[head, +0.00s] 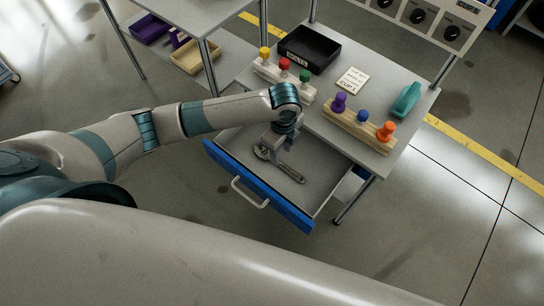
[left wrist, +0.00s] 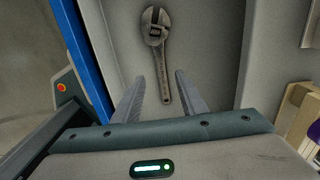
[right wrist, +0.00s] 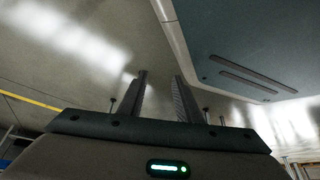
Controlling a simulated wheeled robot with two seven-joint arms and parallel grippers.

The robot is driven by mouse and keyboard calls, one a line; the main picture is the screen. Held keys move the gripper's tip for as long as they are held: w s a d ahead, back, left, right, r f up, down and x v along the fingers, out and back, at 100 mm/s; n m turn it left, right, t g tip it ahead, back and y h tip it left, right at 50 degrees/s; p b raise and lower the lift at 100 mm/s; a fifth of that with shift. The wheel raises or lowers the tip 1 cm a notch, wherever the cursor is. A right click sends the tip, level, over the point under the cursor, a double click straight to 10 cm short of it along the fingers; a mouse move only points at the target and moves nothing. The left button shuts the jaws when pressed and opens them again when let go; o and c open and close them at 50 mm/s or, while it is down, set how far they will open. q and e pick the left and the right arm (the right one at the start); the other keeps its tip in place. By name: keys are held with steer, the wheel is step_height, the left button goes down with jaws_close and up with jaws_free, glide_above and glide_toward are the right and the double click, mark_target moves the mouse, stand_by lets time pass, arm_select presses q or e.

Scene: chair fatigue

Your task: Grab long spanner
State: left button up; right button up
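The long spanner (head: 283,165) is a dark metal adjustable wrench lying flat in the open drawer (head: 232,159) with a blue front. In the left wrist view the spanner (left wrist: 157,55) lies with its jaw end at the top and its handle pointing down between my fingers. My left gripper (left wrist: 161,88) is open and empty above the spanner's handle end. In the head view my left gripper (head: 270,143) hangs over the drawer, its fingers partly hidden by the wrist. My right gripper (right wrist: 160,85) is open and empty, away from the drawer.
The table above the drawer carries a black bin (head: 309,49), a teal object (head: 406,100), a card (head: 352,80) and two wooden racks with coloured pegs (head: 358,128). The drawer's blue front and side walls border the space around my left gripper.

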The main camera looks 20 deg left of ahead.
arm_select(q)
steer(key=shift+f, duration=0.85)
arm_select(e)
steer(key=shift+s+d+f, duration=0.15)
steer(key=shift+s, duration=0.2)
steer(key=shift+w, duration=0.15)
